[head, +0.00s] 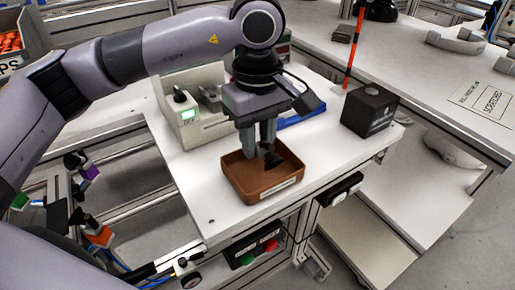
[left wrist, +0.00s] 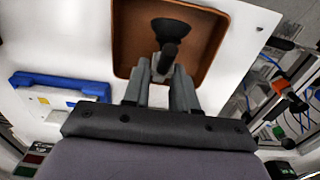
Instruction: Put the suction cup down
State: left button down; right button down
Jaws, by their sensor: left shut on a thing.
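The suction cup (head: 271,159) is a small black cup with a stem. My left gripper (head: 261,147) is shut on it. It hangs over the brown tray (head: 238,183) on the white table, and I cannot tell whether it touches the tray floor. In the left wrist view the suction cup (left wrist: 170,32) sticks out past the fingertips of the left gripper (left wrist: 162,72), with the tray (left wrist: 128,40) behind it. The tray has a white label on its front wall. My right gripper is not in view.
A black box (head: 369,110) stands right of the tray near an orange-and-black pole (head: 354,48). A pale device with a green display (head: 186,112) stands at the left, and a blue item (head: 302,112) lies behind the gripper. The table's front left (head: 207,200) is clear.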

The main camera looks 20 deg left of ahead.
aim_at(257, 144)
pick_arm(q)
jog(key=shift+f, duration=1.6)
jog(key=c, duration=0.9)
grip_release()
notch_tip(257, 144, up, 12)
jog(key=shift+r+b, duration=0.15)
jog(key=shift+b, duration=0.25)
